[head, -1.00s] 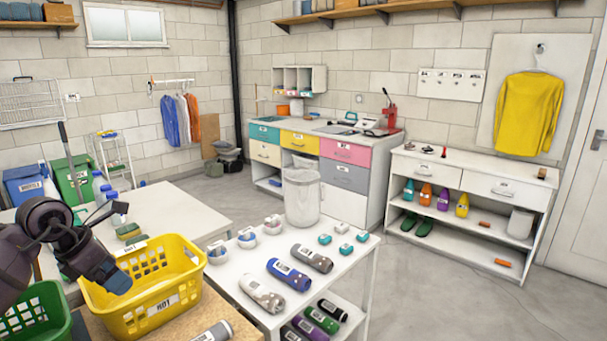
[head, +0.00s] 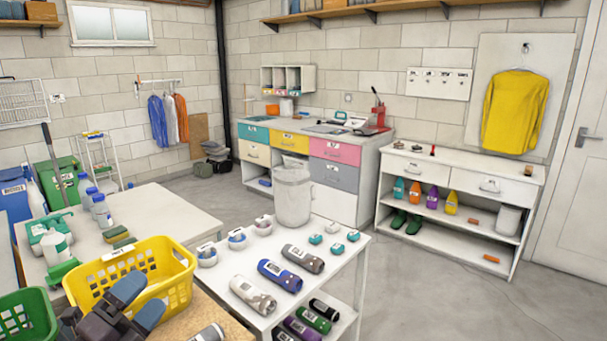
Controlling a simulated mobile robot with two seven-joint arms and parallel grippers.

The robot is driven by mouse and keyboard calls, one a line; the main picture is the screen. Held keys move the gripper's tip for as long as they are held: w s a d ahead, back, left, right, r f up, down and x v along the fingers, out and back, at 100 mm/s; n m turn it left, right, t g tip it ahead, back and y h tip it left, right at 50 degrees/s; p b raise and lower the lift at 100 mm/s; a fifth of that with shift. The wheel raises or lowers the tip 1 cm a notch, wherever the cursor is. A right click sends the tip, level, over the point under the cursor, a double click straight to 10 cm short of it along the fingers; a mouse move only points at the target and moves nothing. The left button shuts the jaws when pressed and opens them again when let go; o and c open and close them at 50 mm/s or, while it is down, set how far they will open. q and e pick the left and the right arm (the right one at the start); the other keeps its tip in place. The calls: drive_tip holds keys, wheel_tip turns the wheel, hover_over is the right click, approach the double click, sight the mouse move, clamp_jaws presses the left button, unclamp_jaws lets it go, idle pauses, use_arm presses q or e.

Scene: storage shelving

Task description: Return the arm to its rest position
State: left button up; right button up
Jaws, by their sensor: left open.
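My left gripper (head: 145,292) shows at the bottom left with its two blue-grey fingers spread apart and nothing between them. It appears in front of the near side of the yellow basket (head: 176,291) and hides part of that side. Its dark wrist is at the bottom edge of the picture, and most of the arm is out of view. My right gripper is not in view.
A green basket (head: 38,300) stands left of the gripper. Another white table (head: 165,208) lies behind the baskets. Open grey floor (head: 420,300) is further right.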

use_arm(q)
drive_tip(key=s+a+f+n+g+y, duration=0.3)
drive_tip(key=s+f+n+y, duration=0.35)
drive_tip(key=n, duration=0.35)
drive_tip(key=s+a+f+n+g+y, duration=0.3)
drive_tip(key=s+a+f+n+y, duration=0.15)
drive_tip(key=f+n+y, duration=0.5)
drive_tip(key=s+d+f+n+g+h, duration=0.3)
drive_tip(key=s+g, duration=0.2)
drive_tip(key=s, duration=0.4)
drive_tip(key=s+d+f+n+g+h, duration=0.25)
drive_tip(key=s+d+g, duration=0.2)
drive_tip(key=s, duration=0.35)
drive_tip(key=w+f+t, duration=0.7)
drive_tip(key=f, duration=0.3)
drive_tip(key=shift+a+f+m+t, duration=0.3)
drive_tip(key=shift+a+f+t, duration=0.05)
drive_tip(key=shift+f, duration=0.05)
drive_tip(key=shift+h, duration=0.25)
